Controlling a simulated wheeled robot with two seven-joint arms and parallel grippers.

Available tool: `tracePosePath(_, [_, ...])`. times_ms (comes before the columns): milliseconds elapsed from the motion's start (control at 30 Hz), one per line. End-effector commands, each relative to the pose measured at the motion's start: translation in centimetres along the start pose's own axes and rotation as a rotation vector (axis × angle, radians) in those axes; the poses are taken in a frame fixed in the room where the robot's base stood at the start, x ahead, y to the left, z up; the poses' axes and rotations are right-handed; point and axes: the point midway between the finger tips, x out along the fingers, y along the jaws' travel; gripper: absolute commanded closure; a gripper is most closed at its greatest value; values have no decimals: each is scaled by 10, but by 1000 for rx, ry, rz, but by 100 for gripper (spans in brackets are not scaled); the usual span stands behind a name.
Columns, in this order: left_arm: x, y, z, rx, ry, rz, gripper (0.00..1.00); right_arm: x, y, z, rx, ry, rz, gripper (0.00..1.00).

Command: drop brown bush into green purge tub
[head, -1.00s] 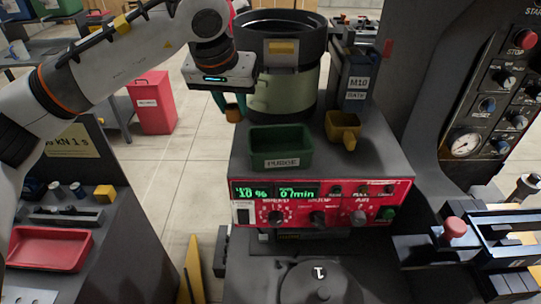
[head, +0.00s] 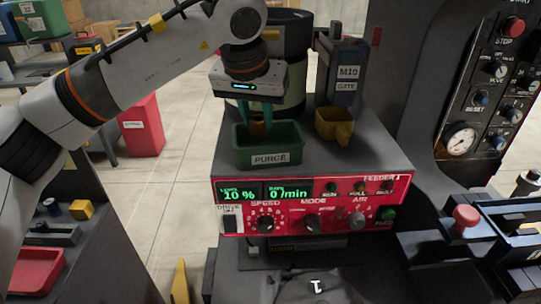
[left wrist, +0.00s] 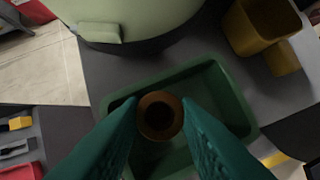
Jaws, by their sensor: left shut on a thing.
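My left gripper (head: 257,117) is shut on the brown bush (head: 258,129), a short ring with a dark hole. The bush also shows between the teal fingertips in the left wrist view (left wrist: 160,116). The green purge tub (head: 270,158), labelled PURGE, stands on the feeder's dark top. The gripper and bush are over the tub, toward its back left part. The tub also shows behind the fingers in the left wrist view (left wrist: 235,98), and its visible floor is empty. The fingers hide part of the tub. My right gripper is not in view.
A yellow scoop-like cup (head: 335,128) stands just right of the tub. The feeder bowl (head: 292,80) rises close behind, and the M10 gate box (head: 346,78) stands at the back right. The red control panel (head: 313,203) is in front, below the tub.

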Motion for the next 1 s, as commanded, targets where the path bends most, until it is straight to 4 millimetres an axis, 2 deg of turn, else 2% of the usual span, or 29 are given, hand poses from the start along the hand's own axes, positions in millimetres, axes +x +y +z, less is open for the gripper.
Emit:
tracePosePath(267, [1,0,-1,0,-1,-1,95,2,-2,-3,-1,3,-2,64])
tracePosePath(300, [2,0,-1,0,-1,-1,66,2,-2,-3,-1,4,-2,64])
tracePosePath(433, [2,0,-1,0,-1,-1,46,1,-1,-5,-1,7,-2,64])
tracePosePath(767, [-1,0,-1,0,-1,-1,46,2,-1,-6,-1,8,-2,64])
tracePosePath(867, [-12,0,0,0,-3,-2,46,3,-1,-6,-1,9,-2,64])
tracePosePath(1000, [-39,0,0,0,-6,-1,46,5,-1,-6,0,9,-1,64])
